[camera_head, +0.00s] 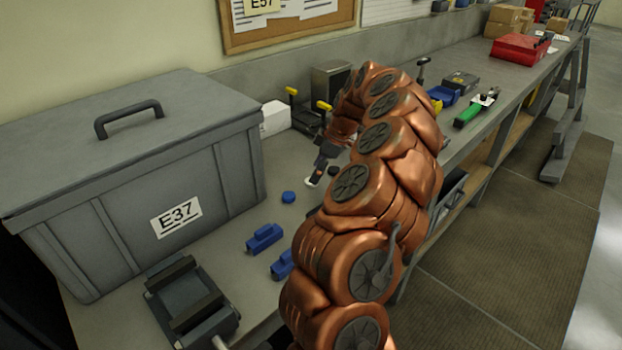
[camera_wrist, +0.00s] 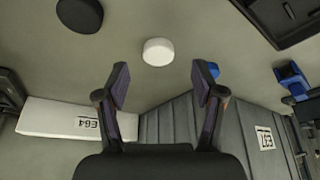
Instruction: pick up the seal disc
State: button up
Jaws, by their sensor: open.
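A round white disc (camera_wrist: 158,52) lies on the bench in the wrist view, ahead of and between my fingertips. A black disc (camera_wrist: 80,14) lies at the upper left of that view, and a blue disc (camera_head: 288,197) sits on the bench in the head view. Which one is the seal disc is not marked; the white one is nearest the line of my jaws. My gripper (camera_wrist: 160,76) is open, with nothing between its fingers. In the head view my gripper (camera_head: 317,176) points down near the bench, right of the blue disc, and my arm hides part of the bench.
A large grey case (camera_head: 218,180) labelled E37 stands left of my gripper. Blue blocks (camera_head: 265,238) and a dark fixture (camera_head: 190,302) lie nearer the front. A white box (camera_head: 274,118) and yellow-handled clamps (camera_head: 308,116) stand behind. A red toolbox (camera_head: 520,48) is far right.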

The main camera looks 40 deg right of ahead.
jog(key=shift+p+x, duration=0.45)
jog(key=shift+x, duration=1.15)
jog(key=shift+d, duration=0.1)
jog(key=shift+c, duration=0.4)
jog(key=c, duration=0.9)
jog(key=shift+o, duration=0.2)
jog(key=shift+r, duration=0.15)
